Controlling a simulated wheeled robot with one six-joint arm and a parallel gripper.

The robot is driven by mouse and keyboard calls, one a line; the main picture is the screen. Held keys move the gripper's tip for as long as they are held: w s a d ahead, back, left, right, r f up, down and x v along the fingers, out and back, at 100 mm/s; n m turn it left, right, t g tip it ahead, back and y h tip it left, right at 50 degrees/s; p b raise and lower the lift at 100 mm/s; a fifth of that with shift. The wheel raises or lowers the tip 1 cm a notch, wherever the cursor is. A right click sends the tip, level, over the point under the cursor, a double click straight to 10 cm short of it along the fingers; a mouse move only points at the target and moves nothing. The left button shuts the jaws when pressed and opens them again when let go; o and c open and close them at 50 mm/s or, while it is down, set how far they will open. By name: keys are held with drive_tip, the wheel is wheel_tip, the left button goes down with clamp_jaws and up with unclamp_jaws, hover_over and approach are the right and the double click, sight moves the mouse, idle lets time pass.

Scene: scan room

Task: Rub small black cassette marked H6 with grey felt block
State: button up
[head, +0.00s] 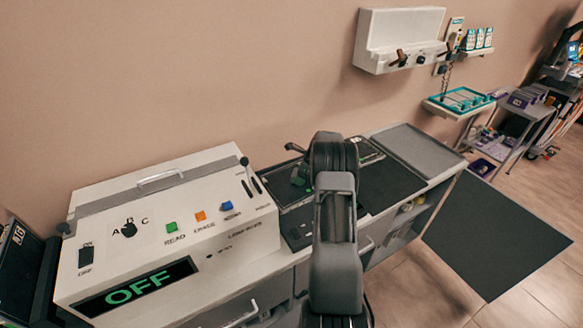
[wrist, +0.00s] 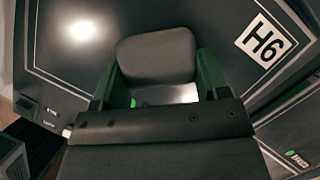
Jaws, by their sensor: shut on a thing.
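In the wrist view, the black cassette (wrist: 75,65) fills much of the background. Its white label reading H6 (wrist: 263,40) is at the upper right. My gripper (wrist: 158,82) has its green-edged fingers on either side of a dark grey block (wrist: 155,55), which looks like the felt block, and is shut on it. The block is over the cassette's face; I cannot tell whether it touches. In the head view, my arm covers much of the work area, and the label cannot be read there.
A white console (head: 170,235) with a lit OFF display, a knob and coloured buttons stands left of my arm. A dark counter mat (head: 390,185) and a grey tray (head: 418,150) lie to the right. A white wall unit (head: 400,35) hangs behind. A dark floor mat (head: 495,235) is clear.

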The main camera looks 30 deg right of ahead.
sight(283, 186)
drive_tip(key=shift+d, duration=0.4)
drive_tip(key=shift+a+p, duration=0.55)
drive_tip(key=shift+a, duration=3.3)
drive_tip(key=shift+a+r+p, duration=0.15)
drive_tip(key=shift+r+p, duration=0.15)
wheel_tip(283, 186, up, 8)
drive_tip(key=p, duration=0.5)
drive_tip(key=shift+f, duration=0.2)
